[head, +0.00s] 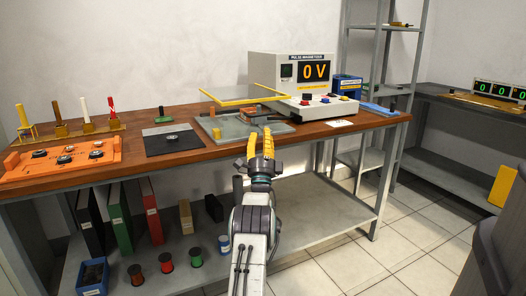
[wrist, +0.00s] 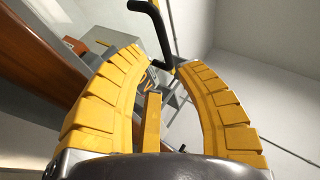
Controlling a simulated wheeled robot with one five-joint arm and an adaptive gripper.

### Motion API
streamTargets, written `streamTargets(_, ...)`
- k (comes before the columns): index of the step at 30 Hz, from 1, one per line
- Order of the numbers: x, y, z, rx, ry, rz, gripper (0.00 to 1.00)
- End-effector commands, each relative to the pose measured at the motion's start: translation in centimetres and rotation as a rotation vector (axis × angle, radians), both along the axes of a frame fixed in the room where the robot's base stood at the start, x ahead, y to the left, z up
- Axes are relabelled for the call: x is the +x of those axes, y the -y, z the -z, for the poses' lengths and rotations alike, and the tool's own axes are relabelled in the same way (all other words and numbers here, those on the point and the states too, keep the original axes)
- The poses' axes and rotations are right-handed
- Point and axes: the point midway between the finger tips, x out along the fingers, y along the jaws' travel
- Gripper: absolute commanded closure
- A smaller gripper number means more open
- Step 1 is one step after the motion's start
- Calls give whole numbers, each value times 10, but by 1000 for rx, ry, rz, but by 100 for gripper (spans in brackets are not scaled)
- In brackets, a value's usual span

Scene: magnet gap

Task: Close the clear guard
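The clear guard (head: 238,94), a see-through panel with a yellow edge, is raised above a grey metal base (head: 208,122) on the wooden bench. A gap shows between its yellow front edge and the base. My gripper (head: 260,131) has yellow fingers and is in front of the base, below the guard's edge. In the wrist view my gripper's fingertips (wrist: 162,60) are apart. A black bent bar (wrist: 160,25) reaches down close to the fingertips; I cannot tell whether they touch it. No object is clearly held.
The pulse magnetizer (head: 290,72) reading 0 V stands behind on the right. A dark mat (head: 160,146), an orange tray (head: 20,172) and a tool rack (head: 75,133) lie to the left. The wooden bench (head: 330,130) has a bare front edge. Open floor (head: 400,255) lies right.

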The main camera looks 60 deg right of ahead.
Motion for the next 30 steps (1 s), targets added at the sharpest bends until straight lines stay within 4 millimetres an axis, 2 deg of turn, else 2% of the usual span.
streamTargets(3,-4,-8,11,3,-1,1,69)
streamTargets(13,-12,-26,31,2,-1,2,69)
streamTargets(30,-14,-32,36,1,-1,2,69)
